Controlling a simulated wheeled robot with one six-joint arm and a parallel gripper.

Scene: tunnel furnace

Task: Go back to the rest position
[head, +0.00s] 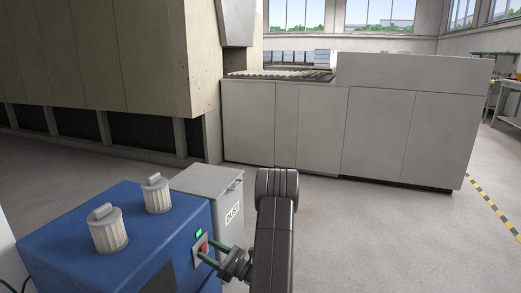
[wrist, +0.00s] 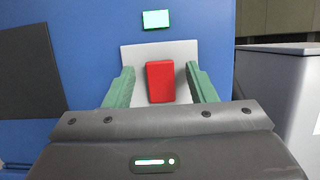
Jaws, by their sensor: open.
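My gripper (head: 205,255) is at the lower middle of the head view, in front of the side of a blue machine (head: 140,235). In the wrist view its two green fingers (wrist: 160,88) are open, one on each side of a red switch (wrist: 160,80) on a pale plate (wrist: 188,49). Nothing shows held between the fingers. A lit green indicator (wrist: 156,19) is above the plate. Whether the fingertips touch the plate cannot be told.
A grey bin (head: 212,190) labelled DUST stands right beside the blue machine. Two ribbed grey canisters (head: 108,232) sit on top of the machine. A long grey cabinet (head: 330,130) stands behind. The floor (head: 390,240) to the right is clear, with a yellow-black stripe (head: 495,208).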

